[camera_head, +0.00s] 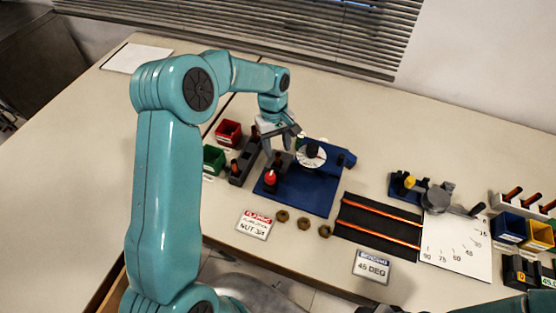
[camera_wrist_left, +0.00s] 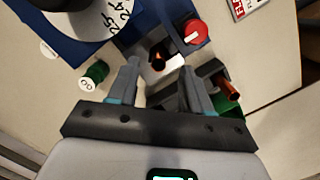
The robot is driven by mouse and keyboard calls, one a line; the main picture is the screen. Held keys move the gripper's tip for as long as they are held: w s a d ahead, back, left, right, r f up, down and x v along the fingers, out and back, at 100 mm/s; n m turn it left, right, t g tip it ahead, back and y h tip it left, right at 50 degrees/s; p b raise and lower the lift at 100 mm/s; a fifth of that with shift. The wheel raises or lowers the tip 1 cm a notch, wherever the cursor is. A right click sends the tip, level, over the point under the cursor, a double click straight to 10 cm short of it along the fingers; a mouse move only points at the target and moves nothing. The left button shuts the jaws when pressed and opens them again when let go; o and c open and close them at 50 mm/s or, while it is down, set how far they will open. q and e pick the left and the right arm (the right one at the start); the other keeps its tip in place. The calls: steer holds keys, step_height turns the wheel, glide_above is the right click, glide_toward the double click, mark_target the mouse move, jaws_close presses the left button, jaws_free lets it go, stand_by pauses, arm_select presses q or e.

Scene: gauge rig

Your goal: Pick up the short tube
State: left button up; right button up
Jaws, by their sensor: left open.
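My left gripper (camera_head: 283,147) is over the back left part of the blue flaring board (camera_head: 318,196). In the left wrist view its fingers (camera_wrist_left: 160,66) are open. A small copper-coloured end (camera_wrist_left: 158,62) shows between and beyond the fingertips, in a dark fixture; it may be the short tube. I cannot tell how deep it sits or whether a finger touches it. Two long copper tubes (camera_head: 380,222) lie on the black mat (camera_head: 375,233). My right gripper is not in view.
A red knob (camera_head: 270,177) stands beside the fixture. Several brass nuts (camera_head: 303,223) lie in front. A bending tool (camera_head: 437,197) stands right.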

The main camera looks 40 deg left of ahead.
mark_target(278, 154)
arm_select(q)
step_height(278, 154, down, 4)
steer(key=shift+d+f+p, duration=0.1)
steer(key=shift+p, duration=0.35)
steer(key=shift+f, duration=0.1)
steer(key=c, duration=0.8)
steer(key=shift+d, duration=0.1)
jaws_close()
